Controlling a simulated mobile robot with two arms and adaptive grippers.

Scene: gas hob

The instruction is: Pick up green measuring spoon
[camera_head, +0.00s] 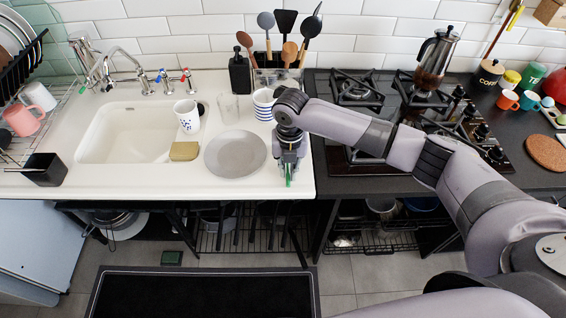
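A small strip of green (289,179), which looks like the green measuring spoon, shows at the fingertips of my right gripper (289,173). The rest of it is hidden by the gripper. My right gripper points down over the white counter, near its front right edge, just right of the grey plate. The fingers are small and partly hidden, so I cannot tell whether they are closed on the green thing. My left gripper is not in view.
A grey plate (235,154) and a striped bowl (263,104) stand close to the left of my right gripper. A glass (228,107) stands behind the plate. The utensil holder (278,76) is at the back. My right arm crosses over the gas hob (350,102).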

